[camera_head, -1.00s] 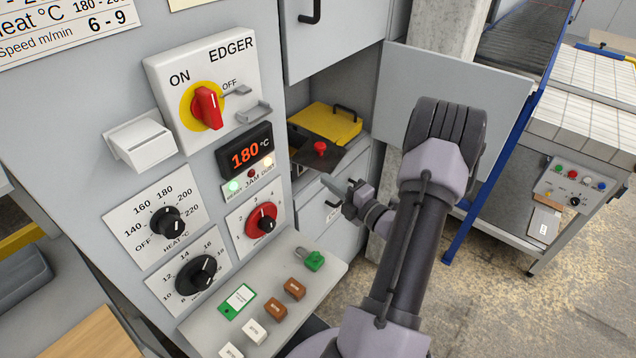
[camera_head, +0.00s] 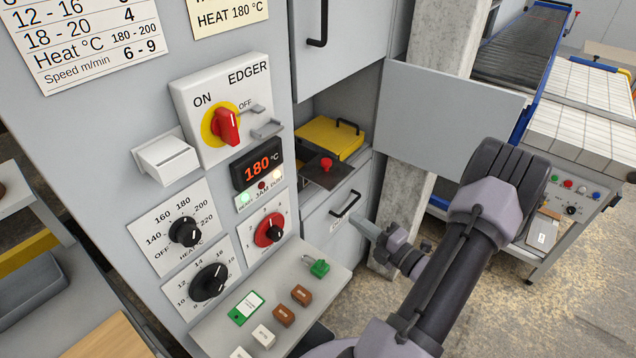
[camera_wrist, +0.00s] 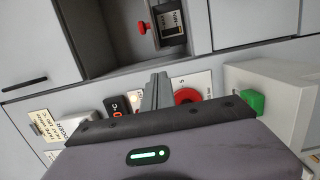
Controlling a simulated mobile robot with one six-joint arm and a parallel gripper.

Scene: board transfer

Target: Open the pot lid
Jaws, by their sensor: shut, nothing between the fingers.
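A dark flat lid-like plate (camera_head: 318,178) with a red knob (camera_head: 326,164) sits in the open compartment, in front of a yellow box (camera_head: 325,137) with a black handle. I cannot tell whether the dark plate is the pot lid, and no pot body shows clearly. In the wrist view the red knob (camera_wrist: 142,27) shows at the top, beside a black labelled part (camera_wrist: 169,24). My gripper (camera_head: 364,227) is shut and empty, below and to the right of the knob, in front of the drawer and apart from the plate. Its closed fingers also show in the wrist view (camera_wrist: 157,90).
A drawer with a black handle (camera_head: 345,204) lies below the compartment. A grey door panel (camera_head: 450,120) stands open on the right. The control panel with dials (camera_head: 188,232) is on the left, above a shelf (camera_head: 250,310) with a green padlock and tags.

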